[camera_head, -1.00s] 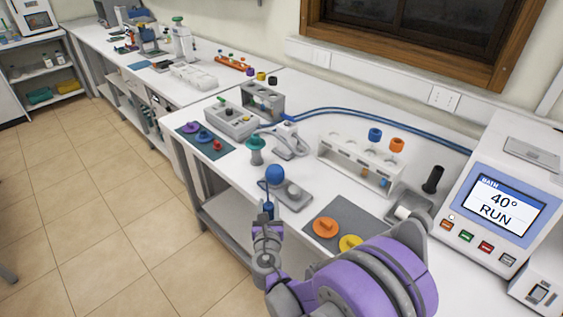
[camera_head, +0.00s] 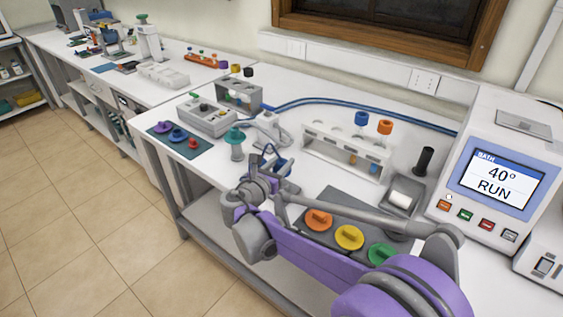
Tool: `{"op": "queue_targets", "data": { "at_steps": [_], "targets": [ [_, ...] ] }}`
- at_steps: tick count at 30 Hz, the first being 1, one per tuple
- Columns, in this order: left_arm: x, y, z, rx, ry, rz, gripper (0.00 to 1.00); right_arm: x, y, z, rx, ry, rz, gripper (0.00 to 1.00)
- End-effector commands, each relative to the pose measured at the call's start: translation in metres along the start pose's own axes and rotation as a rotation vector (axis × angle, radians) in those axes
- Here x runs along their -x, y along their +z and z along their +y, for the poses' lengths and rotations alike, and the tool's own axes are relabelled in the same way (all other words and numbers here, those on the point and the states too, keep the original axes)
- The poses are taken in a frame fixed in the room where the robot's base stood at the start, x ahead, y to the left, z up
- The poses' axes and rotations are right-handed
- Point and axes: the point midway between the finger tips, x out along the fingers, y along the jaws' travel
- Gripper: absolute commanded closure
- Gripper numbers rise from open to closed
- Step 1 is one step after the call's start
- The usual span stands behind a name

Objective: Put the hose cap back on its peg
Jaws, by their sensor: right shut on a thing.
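My right gripper (camera_head: 270,163) is over the front part of the bench, at the grey base plate (camera_head: 293,188). It is shut on a blue piece (camera_head: 280,167), which seems to be the hose cap; the fingers and wrist cover most of it. The peg cannot be made out, and the base plate is largely hidden behind my gripper. I cannot tell whether the blue piece touches the plate. My left gripper is not in view.
A white rack (camera_head: 347,150) and a blue hose (camera_head: 340,103) lie behind. A dark mat with orange (camera_head: 319,219), yellow (camera_head: 349,237) and green (camera_head: 381,254) knobbed discs lies beneath my right arm. A teal-capped post (camera_head: 235,143) stands left of the gripper. The bath unit (camera_head: 505,180) stands right.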

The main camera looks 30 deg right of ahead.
Motion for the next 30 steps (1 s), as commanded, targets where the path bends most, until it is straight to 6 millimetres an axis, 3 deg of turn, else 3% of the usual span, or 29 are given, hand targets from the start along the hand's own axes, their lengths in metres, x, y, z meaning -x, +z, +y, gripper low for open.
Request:
{"op": "queue_targets", "data": {
  "at_steps": [6, 12, 30],
  "targets": [
    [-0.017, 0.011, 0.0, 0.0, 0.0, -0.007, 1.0, -0.004, -0.027, 0.0, 0.001, 0.001, 0.001, 1.0],
    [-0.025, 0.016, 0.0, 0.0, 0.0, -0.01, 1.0, -0.006, -0.04, 0.0, 0.0, 0.001, 0.0, 1.0],
    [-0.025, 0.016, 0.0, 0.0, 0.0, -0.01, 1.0, -0.006, -0.04, 0.001, 0.0, 0.002, 0.0, 1.0]
  ]
}}
